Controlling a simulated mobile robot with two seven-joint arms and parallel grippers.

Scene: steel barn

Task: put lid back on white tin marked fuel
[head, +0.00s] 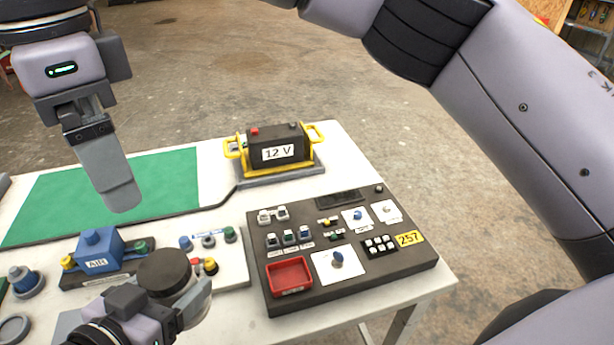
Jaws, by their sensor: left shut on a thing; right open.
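My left gripper (184,308) is low in the head view, near the table's front edge. It is shut on a dark round-topped thing (163,270). I cannot tell whether this dark round is the lid or the top of the tin. The gripper hides its lower part. No fuel marking can be read in this view. My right gripper (112,188) hangs in from the upper left, above the green mat, with its fingers pointing down. It is open, seen side-on, with nothing visible in it.
The white table (346,160) bears a green mat (165,180), a blue block marked AIR (100,252), a 12 V battery (277,150) in a yellow frame, and a dark control panel (300,222) with a red tray (288,277). Small knobs (208,240) stand close behind the held thing.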

